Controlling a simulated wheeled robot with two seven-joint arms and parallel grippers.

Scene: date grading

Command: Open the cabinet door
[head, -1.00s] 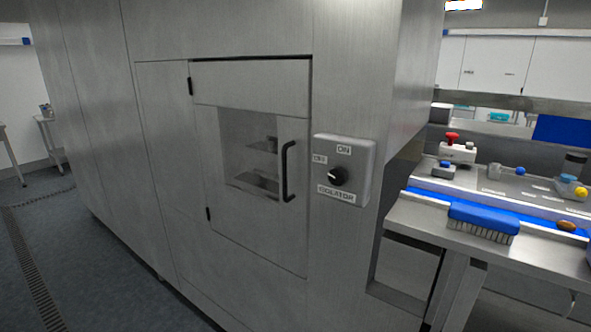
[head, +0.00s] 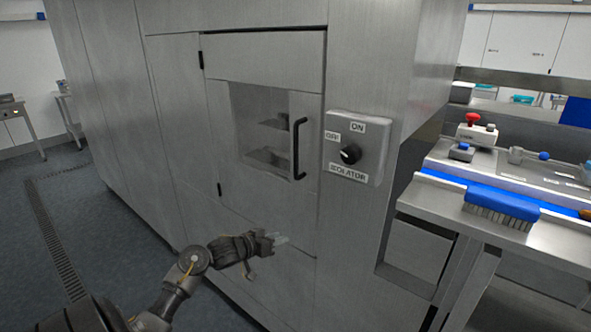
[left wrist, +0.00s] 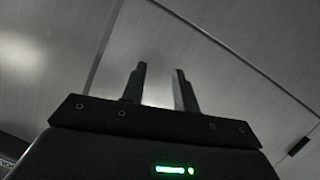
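The cabinet door (head: 226,160) is a steel panel with a window, shut, with hinges on its left side. Its black vertical handle (head: 298,150) is at the door's right edge. My left gripper (head: 280,240) is below and a little left of the handle, in front of the lower cabinet, apart from the handle. In the left wrist view its two fingers (left wrist: 160,88) stand apart with nothing between them, facing bare steel with panel seams. My right gripper is not in view.
An isolator switch box (head: 357,147) with a black knob is right of the door. A steel bench (head: 540,235) with a blue brush (head: 501,205) stands at the right. Free floor (head: 110,215) lies to the left.

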